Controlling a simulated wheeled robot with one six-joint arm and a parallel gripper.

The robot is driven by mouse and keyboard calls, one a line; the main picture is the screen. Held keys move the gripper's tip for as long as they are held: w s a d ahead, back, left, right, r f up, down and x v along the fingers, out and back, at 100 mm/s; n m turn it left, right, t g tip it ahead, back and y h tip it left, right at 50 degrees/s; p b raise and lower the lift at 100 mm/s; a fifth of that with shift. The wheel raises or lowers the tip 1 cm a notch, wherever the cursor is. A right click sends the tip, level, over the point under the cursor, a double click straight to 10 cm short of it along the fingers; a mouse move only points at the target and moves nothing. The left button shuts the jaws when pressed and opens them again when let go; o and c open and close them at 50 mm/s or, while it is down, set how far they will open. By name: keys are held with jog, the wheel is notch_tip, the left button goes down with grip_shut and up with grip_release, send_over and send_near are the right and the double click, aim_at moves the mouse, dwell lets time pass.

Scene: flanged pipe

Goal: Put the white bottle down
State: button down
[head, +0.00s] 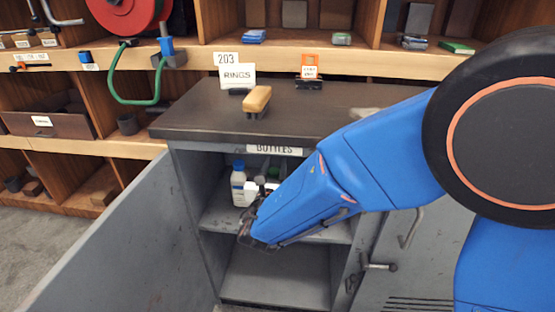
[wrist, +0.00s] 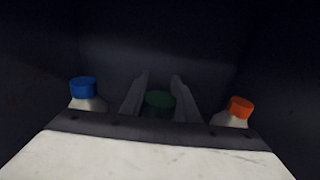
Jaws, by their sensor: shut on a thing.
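My gripper (head: 260,188) reaches into the upper compartment of the open grey cabinet (head: 195,190). In the wrist view its two pale fingers (wrist: 160,98) are shut on a bottle with a dark green cap (wrist: 159,103). The held bottle's body is mostly hidden, so its colour and whether its base touches the shelf cannot be told. A white bottle with a blue cap (head: 238,185) stands upright on the shelf, left of my gripper; it also shows in the wrist view (wrist: 84,95). A white bottle with an orange cap (wrist: 236,112) is to the right.
The compartment walls are close around the bottles. The cabinet door (head: 120,245) is open at the left. The lower compartment (head: 275,275) looks empty. A brush (head: 257,100) and a RINGS sign (head: 237,76) are on the dark cabinet top (head: 190,115). My arm hides the compartment's right part.

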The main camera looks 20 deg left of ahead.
aim_at(273, 173)
jog(key=shift+w+a+f, duration=0.2)
jog(key=shift+w+f, duration=0.05)
jog(key=shift+w, duration=0.6)
jog(key=shift+w+a+f, duration=0.2)
jog(key=shift+w, duration=0.6)
jog(key=shift+w+a+f, duration=0.2)
jog(key=shift+w+f, duration=0.05)
jog(key=shift+w, duration=0.6)
jog(key=shift+f, duration=0.1)
jog(key=c, duration=1.4)
grip_release()
jog(key=shift+f, duration=0.1)
jog(key=shift+o, duration=0.2)
jog(key=v, duration=1.2)
